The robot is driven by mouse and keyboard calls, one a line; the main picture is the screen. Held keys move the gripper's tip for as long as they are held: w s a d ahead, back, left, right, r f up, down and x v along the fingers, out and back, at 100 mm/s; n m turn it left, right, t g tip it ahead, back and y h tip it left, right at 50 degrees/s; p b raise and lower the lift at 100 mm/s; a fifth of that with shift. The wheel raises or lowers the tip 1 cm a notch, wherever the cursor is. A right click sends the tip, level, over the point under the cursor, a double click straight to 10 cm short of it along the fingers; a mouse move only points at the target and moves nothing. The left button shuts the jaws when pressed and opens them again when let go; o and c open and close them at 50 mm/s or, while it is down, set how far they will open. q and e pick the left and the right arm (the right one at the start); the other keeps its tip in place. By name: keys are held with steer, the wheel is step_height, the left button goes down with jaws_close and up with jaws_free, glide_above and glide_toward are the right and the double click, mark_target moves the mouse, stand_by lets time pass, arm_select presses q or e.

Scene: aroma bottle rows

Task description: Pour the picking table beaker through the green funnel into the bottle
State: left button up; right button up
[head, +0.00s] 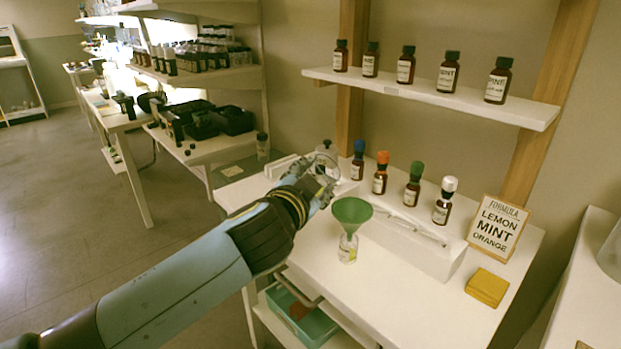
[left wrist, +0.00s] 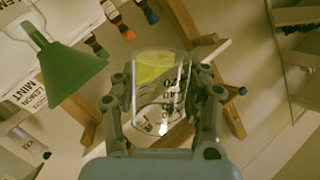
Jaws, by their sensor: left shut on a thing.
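My left gripper (head: 322,183) is shut on the clear glass beaker (left wrist: 160,98), which shows between its fingers (left wrist: 163,105) in the left wrist view. The beaker has dark markings and some yellow liquid. In the head view the gripper and beaker are at the back left of the white table, to the left of the green funnel (head: 351,210). The funnel sits in the mouth of a small clear bottle (head: 347,248) with a pale label. The funnel also shows at the left of the left wrist view (left wrist: 75,70). My right gripper is not in view.
Several brown bottles with coloured caps (head: 412,184) stand on a raised white ledge behind the funnel. A formula card (head: 497,228) reads lemon, mint, orange. A yellow sponge-like block (head: 487,287) lies at right. The table's front is clear.

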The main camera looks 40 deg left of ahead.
arm_select(q)
steer(key=shift+w+d+r+m+y+p, duration=0.15)
steer(key=shift+r+m+p, duration=0.1)
steer(key=shift+m+p, duration=0.25)
steer(key=shift+s+d+r+m+y+p, duration=0.1)
steer(key=shift+r+m+y+p, duration=0.1)
steer(key=shift+m+p, duration=0.25)
steer(key=shift+a+f+m, duration=0.1)
steer(key=shift+f+m, duration=0.25)
steer(key=shift+m, duration=0.3)
steer(key=shift+r+m+y+p, duration=0.4)
steer(key=shift+m+p, duration=0.3)
steer(key=shift+p, duration=0.2)
steer(key=shift+f+m+g+y+b, duration=0.3)
steer(key=shift+f+m+b, duration=0.25)
steer(key=shift+m, duration=0.15)
steer(key=shift+w+d+r+m, duration=0.15)
steer(key=shift+d+r+m, duration=0.1)
steer(key=shift+r+m, duration=0.05)
steer(key=shift+d, duration=0.1)
steer(key=shift+w+d+r+m+y+p, duration=0.15)
steer(key=shift+r+m+p, duration=0.1)
steer(key=shift+m, duration=0.2)
steer(key=shift+w+d+r+m+y+p, duration=0.1)
steer(key=shift+d+r+m, duration=0.1)
steer(key=shift+m, duration=0.25)
stand_by(0.8)
steer(key=shift+r+m, duration=0.1)
steer(key=shift+m, duration=0.2)
stand_by(0.7)
